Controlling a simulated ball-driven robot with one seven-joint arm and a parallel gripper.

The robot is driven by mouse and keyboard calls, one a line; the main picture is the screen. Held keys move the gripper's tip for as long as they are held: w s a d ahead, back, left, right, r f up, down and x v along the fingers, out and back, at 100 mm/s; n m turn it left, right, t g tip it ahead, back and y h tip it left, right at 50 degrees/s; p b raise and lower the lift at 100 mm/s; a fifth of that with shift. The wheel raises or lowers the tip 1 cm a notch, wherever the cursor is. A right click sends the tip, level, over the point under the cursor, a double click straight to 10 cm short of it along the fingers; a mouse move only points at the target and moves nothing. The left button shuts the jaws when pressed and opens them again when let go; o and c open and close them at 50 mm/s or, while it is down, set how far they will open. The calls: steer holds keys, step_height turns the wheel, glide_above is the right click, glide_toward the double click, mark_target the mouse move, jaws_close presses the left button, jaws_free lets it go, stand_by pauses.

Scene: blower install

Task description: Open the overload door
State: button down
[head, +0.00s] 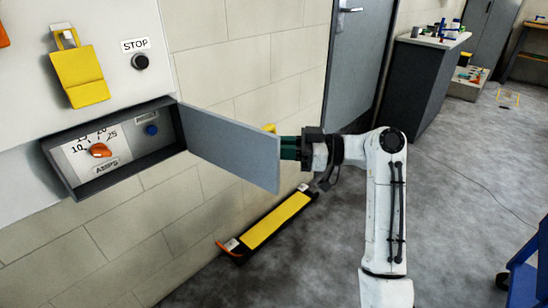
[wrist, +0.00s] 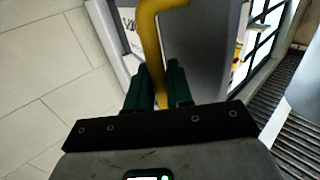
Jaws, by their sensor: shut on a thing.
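The overload door (head: 230,146) is a grey panel hinged on the right side of a dark recessed box (head: 110,183). It stands swung open, out from the panel. Inside the box are an orange amps dial (head: 100,150) and a blue button (head: 152,130). My gripper (head: 285,148) is at the door's outer edge, partly hidden behind it in the head view. In the wrist view my gripper's green fingers (wrist: 160,90) are shut on the yellow door handle (wrist: 150,40), with the grey door (wrist: 205,45) beside it.
Above the box are a yellow hinged cover (head: 80,75) and a black stop button (head: 140,61). A yellow-topped floor unit (head: 275,220) lies along the wall below. A blue cart (head: 530,265) stands at the right. The grey floor between is open.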

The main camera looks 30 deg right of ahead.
steer(key=shift+w+d+n+g+y, duration=0.2)
steer(key=shift+w+n+g+y, duration=0.2)
steer(key=shift+w+g, duration=0.2)
steer(key=shift+r, duration=0.1)
steer(key=c, duration=1.2)
jaws_free()
steer(key=shift+a, duration=0.2)
steer(key=shift+d, duration=0.35)
steer(key=v, duration=1)
steer(key=shift+s+d, duration=0.25)
steer(key=shift+d, duration=0.05)
